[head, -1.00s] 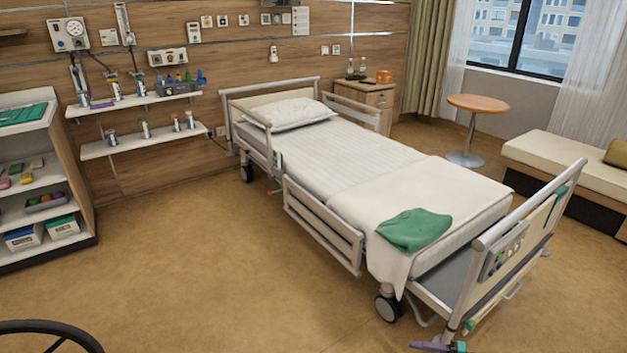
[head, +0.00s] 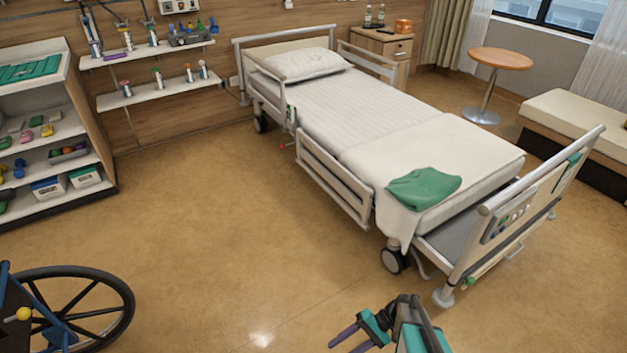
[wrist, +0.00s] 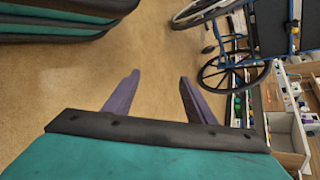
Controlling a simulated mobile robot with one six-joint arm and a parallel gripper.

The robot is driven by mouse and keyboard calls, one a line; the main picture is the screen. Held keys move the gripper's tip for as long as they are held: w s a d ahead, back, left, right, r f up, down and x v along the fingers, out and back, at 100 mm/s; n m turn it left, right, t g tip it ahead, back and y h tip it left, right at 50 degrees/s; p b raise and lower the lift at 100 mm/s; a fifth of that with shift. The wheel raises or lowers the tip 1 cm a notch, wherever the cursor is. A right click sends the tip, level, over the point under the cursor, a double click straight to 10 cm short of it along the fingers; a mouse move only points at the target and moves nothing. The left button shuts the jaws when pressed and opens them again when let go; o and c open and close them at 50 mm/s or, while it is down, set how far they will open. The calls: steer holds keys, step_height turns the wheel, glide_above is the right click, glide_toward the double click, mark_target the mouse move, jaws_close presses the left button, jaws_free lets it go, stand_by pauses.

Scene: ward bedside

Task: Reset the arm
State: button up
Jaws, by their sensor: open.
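My gripper (head: 347,343) shows at the bottom of the head view, right of centre, over the floor in front of the bed's foot end. Its two purple fingers are spread apart with nothing between them. The wrist view also shows my gripper (wrist: 153,95) open and empty, with bare floor beyond the fingers.
A wheelchair (head: 75,310) stands at the lower left. The bed (head: 350,110) with a green cloth (head: 424,188) fills the right centre. A shelf unit (head: 85,110) stands at the left. The tan floor (head: 230,230) between them is clear.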

steer(key=s+a+r+n+g+h+p, duration=0.1)
steer(key=s+a+n+g+h+p, duration=0.15)
steer(key=s+h, duration=0.65)
steer(key=s+d+t+h, duration=0.1)
steer(key=s+d+h, duration=0.1)
steer(key=s+d, duration=0.3)
steer(key=shift+s+d+r, duration=0.15)
steer(key=shift+s+d, duration=0.2)
steer(key=shift+d, duration=2.05)
